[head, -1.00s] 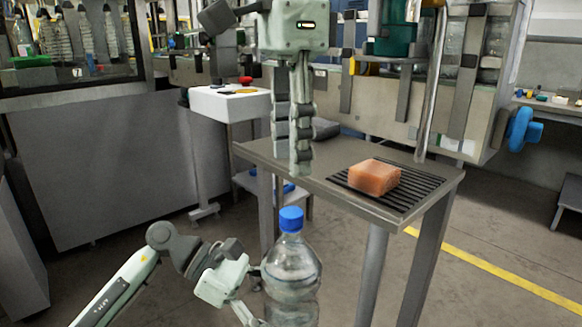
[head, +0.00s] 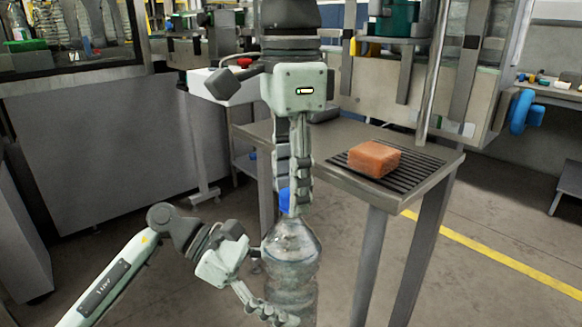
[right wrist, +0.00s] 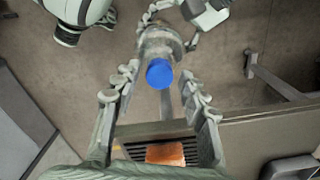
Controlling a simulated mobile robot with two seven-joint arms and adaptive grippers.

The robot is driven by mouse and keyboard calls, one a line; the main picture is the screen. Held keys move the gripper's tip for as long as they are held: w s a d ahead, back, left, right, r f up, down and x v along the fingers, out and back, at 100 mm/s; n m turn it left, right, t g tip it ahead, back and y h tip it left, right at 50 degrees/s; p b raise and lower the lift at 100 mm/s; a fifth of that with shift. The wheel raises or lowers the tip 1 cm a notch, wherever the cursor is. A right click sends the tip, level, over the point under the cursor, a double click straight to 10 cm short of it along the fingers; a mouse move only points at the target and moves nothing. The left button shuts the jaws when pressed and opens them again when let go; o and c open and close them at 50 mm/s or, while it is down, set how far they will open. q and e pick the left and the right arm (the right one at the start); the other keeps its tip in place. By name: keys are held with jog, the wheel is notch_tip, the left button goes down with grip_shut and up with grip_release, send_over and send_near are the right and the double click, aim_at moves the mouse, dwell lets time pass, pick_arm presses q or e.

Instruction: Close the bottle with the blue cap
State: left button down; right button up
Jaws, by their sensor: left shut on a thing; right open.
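A clear plastic bottle (head: 290,252) stands upright in front of the table, with the blue cap (head: 284,200) on its top. In the head view the cap is partly hidden behind my right gripper's fingers. The right wrist view shows the cap (right wrist: 159,73) from above, between and just beyond the open fingertips. I cannot tell whether it is screwed down. My left gripper (head: 268,312) is shut on the bottle's lower body. My right gripper (head: 293,208) points down, open, with its fingers on either side of the cap; it also shows in the right wrist view (right wrist: 160,84).
A grey table (head: 350,143) stands behind the bottle. An orange block (head: 374,159) lies on its black slatted grate (head: 400,186). A white stand (head: 222,88) is behind at the left. Floor around the bottle is open.

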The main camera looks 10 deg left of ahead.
jog(key=shift+c, duration=0.6)
grip_shut()
jog(key=m, duration=1.2)
jog(key=shift+o, duration=1.4)
grip_release()
notch_tip(320, 180, up, 12)
